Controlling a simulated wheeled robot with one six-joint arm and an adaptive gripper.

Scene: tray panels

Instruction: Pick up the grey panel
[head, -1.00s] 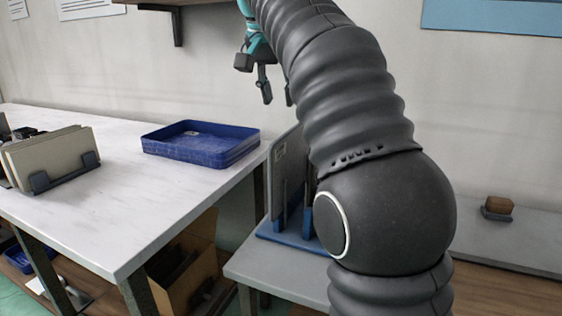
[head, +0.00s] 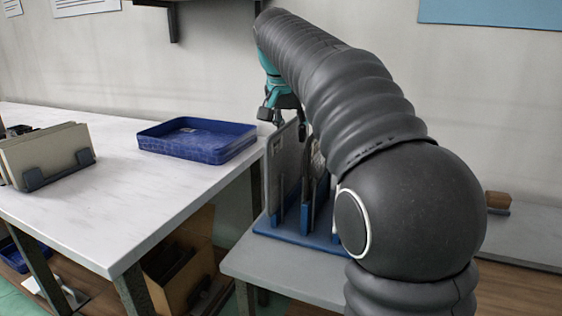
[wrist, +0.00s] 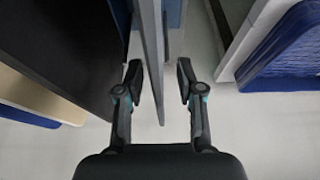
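The grey panel (head: 283,165) stands upright at the left of a blue rack (head: 295,235) on the low grey side table in the head view. My gripper (head: 288,113) is above its top edge. In the wrist view my gripper (wrist: 160,80) is open, with the panel's thin edge (wrist: 151,45) running between the two fingers, nearer the left one. No finger contact is clear. My arm hides part of the rack on the right.
Another panel (head: 317,170) stands in the rack, just right of the grey one. A white table (head: 110,200) is at left, with a blue tray (head: 198,152) and beige panels in a holder (head: 58,175). A dark panel (wrist: 70,50) is close left of my fingers in the wrist view.

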